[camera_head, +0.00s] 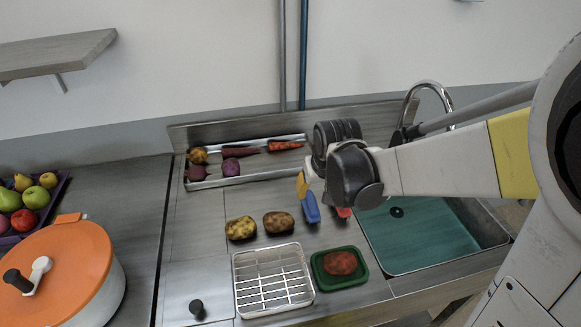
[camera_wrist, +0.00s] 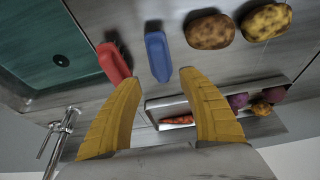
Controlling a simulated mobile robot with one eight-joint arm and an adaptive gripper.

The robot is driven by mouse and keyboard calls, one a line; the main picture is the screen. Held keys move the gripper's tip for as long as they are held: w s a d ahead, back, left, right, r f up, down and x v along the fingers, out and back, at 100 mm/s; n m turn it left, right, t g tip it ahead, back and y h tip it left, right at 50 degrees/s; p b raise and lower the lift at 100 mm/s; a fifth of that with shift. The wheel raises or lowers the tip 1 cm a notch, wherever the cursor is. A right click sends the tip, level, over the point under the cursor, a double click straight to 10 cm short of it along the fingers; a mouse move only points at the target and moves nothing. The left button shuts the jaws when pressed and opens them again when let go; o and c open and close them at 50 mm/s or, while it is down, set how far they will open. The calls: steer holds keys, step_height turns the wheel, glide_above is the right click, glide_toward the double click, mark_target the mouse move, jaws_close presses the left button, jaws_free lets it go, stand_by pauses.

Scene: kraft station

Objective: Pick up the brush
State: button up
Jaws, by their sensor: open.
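Two handled items lie on the steel counter left of the sink. One is blue (camera_head: 311,208) and also shows in the wrist view (camera_wrist: 158,56). The other is red (camera_head: 344,212), mostly hidden by my arm in the head view. In the wrist view the red one (camera_wrist: 113,63) has a dark, bristle-like edge, so it looks like the brush, but I cannot be sure. My gripper (camera_wrist: 156,76) is open and empty, its yellow fingers apart above the counter. The blue item shows between and beyond the fingertips; the red one is by the left fingertip.
A teal-bottomed sink (camera_head: 440,235) with a faucet (camera_head: 432,88) is on the right. Two potatoes (camera_head: 240,228) lie to the left. A vegetable tray (camera_head: 235,182) is behind, a wire rack (camera_head: 272,280) and a green tray (camera_head: 361,276) in front. An orange-lidded pot (camera_head: 65,262) stands at left.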

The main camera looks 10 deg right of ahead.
mark_target(311, 199)
steer(key=b+x, duration=0.3)
steer(key=x, duration=0.5)
steer(key=shift+w, duration=0.15)
steer(key=shift+r, duration=0.1)
jaws_close()
